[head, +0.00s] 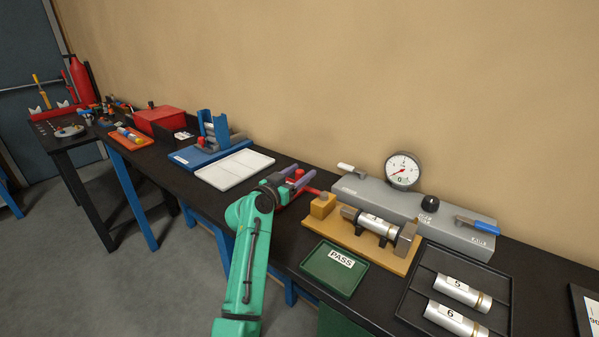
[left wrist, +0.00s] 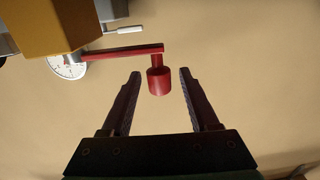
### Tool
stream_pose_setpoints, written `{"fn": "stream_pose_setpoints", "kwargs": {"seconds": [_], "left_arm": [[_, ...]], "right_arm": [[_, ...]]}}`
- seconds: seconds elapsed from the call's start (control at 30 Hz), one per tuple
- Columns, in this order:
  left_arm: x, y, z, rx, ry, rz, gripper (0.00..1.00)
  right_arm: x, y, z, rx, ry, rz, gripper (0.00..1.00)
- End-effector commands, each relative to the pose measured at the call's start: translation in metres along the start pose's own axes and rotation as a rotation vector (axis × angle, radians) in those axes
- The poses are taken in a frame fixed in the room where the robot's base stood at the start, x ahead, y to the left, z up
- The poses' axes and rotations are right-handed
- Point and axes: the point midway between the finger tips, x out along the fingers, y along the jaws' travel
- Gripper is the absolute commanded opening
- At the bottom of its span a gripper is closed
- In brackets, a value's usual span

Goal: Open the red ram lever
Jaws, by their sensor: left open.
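The red ram lever shows in the left wrist view as a thin red bar (left wrist: 125,51) ending in a red cylindrical knob (left wrist: 159,82). The knob appears between the two open fingers of my left gripper (left wrist: 160,74), with a gap on each side. In the head view my left gripper (head: 288,180) is beside the lever (head: 309,189), which is partly hidden by the fingers. The lever is at the left end of the tan fixture (head: 372,258), by its yellow block (head: 322,207). A cylinder marked 4 (head: 378,226) lies in the fixture. My right gripper is not in view.
A grey gauge unit (head: 355,190) with a dial (head: 402,170) and blue handle (head: 477,224) stands behind the fixture. A green PASS tray (head: 320,283) is in front. A black tray (head: 412,305) holds cylinders 5 and 6. A white tray (head: 234,169) lies left.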

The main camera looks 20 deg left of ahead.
Motion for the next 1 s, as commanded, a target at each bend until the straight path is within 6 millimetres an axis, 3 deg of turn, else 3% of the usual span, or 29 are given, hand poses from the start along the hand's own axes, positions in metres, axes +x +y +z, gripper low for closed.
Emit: {"fn": "stream_pose_setpoints", "kwargs": {"seconds": [0.1, 0.27, 1.0], "left_arm": [[-0.0002, 0.0001, 0.0003, 0.000, 0.000, 0.000, 0.61], [-0.0004, 0.0001, 0.0003, 0.000, 0.000, 0.000, 0.00], [-0.0006, 0.0001, 0.0002, -0.001, 0.000, 0.000, 0.00]], "right_arm": [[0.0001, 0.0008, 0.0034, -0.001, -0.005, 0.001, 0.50], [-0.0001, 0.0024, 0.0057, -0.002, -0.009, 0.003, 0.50], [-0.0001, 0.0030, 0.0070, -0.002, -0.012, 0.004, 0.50]]}}
